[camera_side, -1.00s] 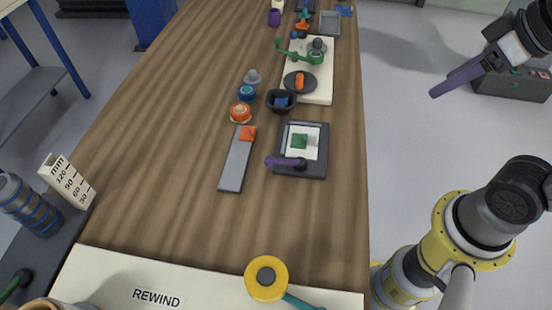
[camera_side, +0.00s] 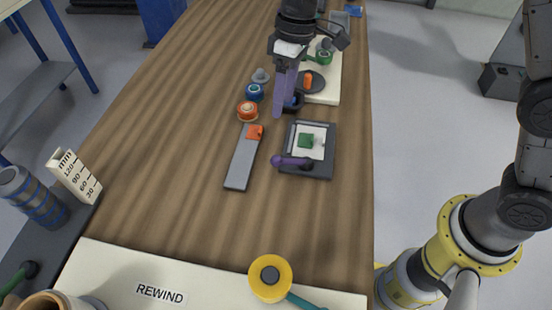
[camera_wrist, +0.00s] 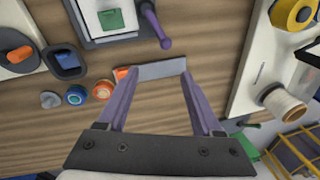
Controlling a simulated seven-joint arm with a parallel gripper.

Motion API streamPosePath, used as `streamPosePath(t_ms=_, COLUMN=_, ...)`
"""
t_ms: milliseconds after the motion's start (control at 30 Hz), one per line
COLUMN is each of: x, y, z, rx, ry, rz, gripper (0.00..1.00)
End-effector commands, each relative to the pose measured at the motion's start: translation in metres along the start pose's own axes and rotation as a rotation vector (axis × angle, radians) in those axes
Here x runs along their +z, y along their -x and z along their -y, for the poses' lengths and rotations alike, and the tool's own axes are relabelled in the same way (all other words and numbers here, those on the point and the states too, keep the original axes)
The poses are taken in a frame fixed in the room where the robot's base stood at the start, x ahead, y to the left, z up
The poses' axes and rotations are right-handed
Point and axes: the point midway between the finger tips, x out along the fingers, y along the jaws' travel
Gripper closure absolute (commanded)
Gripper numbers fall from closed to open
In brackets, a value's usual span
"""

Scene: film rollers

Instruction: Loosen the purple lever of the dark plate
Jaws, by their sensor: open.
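The dark plate (camera_side: 322,170) lies on the wooden table with a pale sheet and a green block (camera_side: 306,141) on it. Its purple lever (camera_side: 293,161) lies along the near edge, its round knob sticking out at the left. In the wrist view the lever (camera_wrist: 151,20) runs down the right side of the dark plate (camera_wrist: 85,42). My gripper (camera_side: 279,112) is open and empty, pointing down above the table, beyond the plate and apart from the lever. Its two purple-grey fingers (camera_wrist: 158,73) are spread in the wrist view, with the lever outside them.
A grey bar (camera_side: 240,165) with an orange end lies left of the plate. Orange (camera_side: 247,111) and blue (camera_side: 255,92) rollers and a dark cup (camera_side: 296,104) stand beyond. A yellow roller (camera_side: 269,279) is on the white front panel. The table between plate and panel is clear.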

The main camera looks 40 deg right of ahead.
Motion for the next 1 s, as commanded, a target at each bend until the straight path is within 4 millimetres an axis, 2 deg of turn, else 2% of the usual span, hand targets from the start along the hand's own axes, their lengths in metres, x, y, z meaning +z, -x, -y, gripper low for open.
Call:
streamPosePath(t_ms=33, x=-0.001, y=-0.013, z=0.003, rx=-0.005, ry=0.007, rz=0.025, gripper=0.33)
streamPosePath(t_ms=100, x=0.000, y=-0.024, z=0.006, rx=-0.011, ry=0.013, rz=0.050, gripper=0.33)
streamPosePath(t_ms=367, x=0.002, y=-0.049, z=0.011, rx=-0.013, ry=0.022, rz=0.065, gripper=0.33)
streamPosePath(t_ms=800, x=0.007, y=-0.132, z=0.012, rx=-0.014, ry=0.020, rz=0.063, gripper=0.33)
streamPosePath(t_ms=1000, x=0.009, y=-0.157, z=0.011, rx=-0.013, ry=0.021, rz=0.062, gripper=0.33)
